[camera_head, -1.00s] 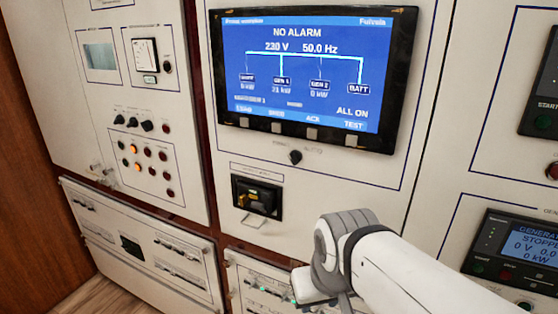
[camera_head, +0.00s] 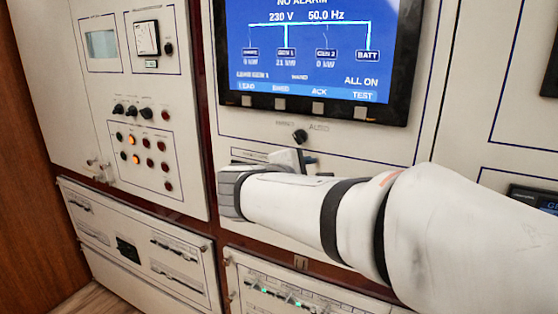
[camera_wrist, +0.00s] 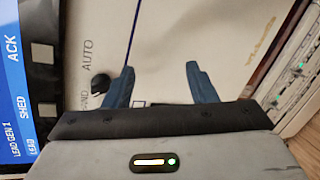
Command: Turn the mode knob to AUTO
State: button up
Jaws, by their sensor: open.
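The mode knob (camera_head: 300,136) is a small black knob below the screen, between the words HAND and AUTO. I cannot tell exactly which way its pointer faces. The screen (camera_head: 310,62) reads HAND. In the wrist view the knob (camera_wrist: 101,83) shows turned sideways, just left of the left finger. My gripper (camera_wrist: 160,85) is open and empty, with two blue fingers apart. The knob is outside the gap between them. In the head view my arm's wrist is below and left of the knob, and the fingertips are mostly hidden.
Several screen buttons (camera_head: 319,107) sit above the knob. A left panel holds small black knobs (camera_head: 132,111) and lamps (camera_head: 135,158). A lower panel with green lights (camera_head: 290,292) is beneath my arm. My arm covers the black socket area below the knob.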

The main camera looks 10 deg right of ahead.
aim_at(296, 141)
jog(key=w+a+r+n+t+b, duration=0.2)
jog(key=w+a+r+n+t, duration=0.1)
jog(key=w+a+r, duration=0.15)
jog(key=shift+n+t, duration=0.3)
jog(key=shift+t, duration=0.2)
jog(key=p+x, duration=0.1)
jog(key=x, duration=0.2)
jog(key=p+x, duration=0.1)
jog(key=x, duration=0.2)
jog(key=shift+w, duration=0.55)
jog(key=shift+c, duration=0.3)
jog(key=shift+f, duration=0.1)
jog(key=c, duration=0.9)
jog(key=shift+f, duration=0.1)
